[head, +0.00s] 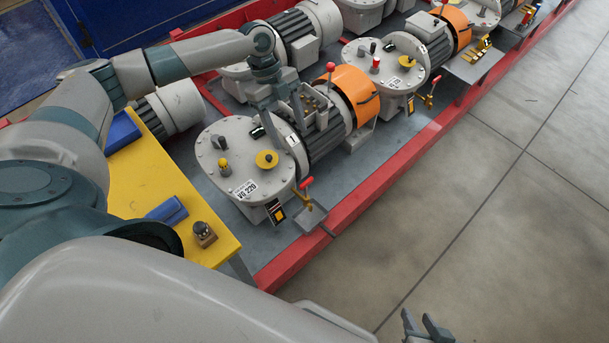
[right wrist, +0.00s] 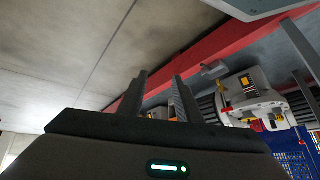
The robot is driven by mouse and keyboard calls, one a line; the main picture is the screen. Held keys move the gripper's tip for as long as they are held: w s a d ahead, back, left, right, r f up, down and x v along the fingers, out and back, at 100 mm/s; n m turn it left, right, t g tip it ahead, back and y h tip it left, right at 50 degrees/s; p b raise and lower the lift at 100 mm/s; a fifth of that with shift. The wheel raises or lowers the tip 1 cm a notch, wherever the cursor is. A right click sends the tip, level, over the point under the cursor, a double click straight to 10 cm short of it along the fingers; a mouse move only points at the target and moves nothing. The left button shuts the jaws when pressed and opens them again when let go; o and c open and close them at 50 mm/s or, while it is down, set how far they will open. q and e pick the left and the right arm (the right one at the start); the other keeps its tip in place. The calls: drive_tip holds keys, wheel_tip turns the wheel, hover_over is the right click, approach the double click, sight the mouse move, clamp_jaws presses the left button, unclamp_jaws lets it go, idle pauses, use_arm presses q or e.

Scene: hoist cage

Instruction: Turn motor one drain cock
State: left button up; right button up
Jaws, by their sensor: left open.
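Motor one is the nearest grey gearmotor (head: 232,160), with a "1" plate, a "VG 220" label and an orange fan cover. Its drain cock (head: 304,190) is low on the front side of the gearbox, with a red handle that points up and a brass-coloured body. My left gripper (head: 287,128) is open over the top of the motor, above and behind the drain cock and apart from it. Whether its fingers touch the motor I cannot tell. My right gripper (head: 427,322) is open and empty over the floor; its spread fingers also show in the right wrist view (right wrist: 160,80).
A red-handled lever (head: 330,68) rises beside the orange cover. A second motor (head: 390,65) with its own red-handled cock (head: 433,88) stands further back. A red rail (head: 350,205) edges the platform. A yellow table (head: 150,170) stands left. The floor on the right is clear.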

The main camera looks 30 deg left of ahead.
sight(306, 181)
use_arm(q)
drive_tip(key=b+x, duration=0.1)
drive_tip(key=x, duration=1.6)
drive_tip(key=shift+s, duration=0.1)
use_arm(e)
drive_tip(key=shift+w+a+r+t+y, duration=0.2)
drive_tip(key=shift+w+a+t, duration=0.1)
drive_tip(key=shift+a, duration=0.15)
drive_tip(key=shift+w+a+r+t+y, duration=0.2)
drive_tip(key=shift+a+t, duration=0.1)
drive_tip(key=shift+a, duration=0.1)
use_arm(q)
drive_tip(key=shift+c, duration=0.6)
drive_tip(key=c, duration=0.9)
use_arm(e)
drive_tip(key=shift+a, duration=0.1)
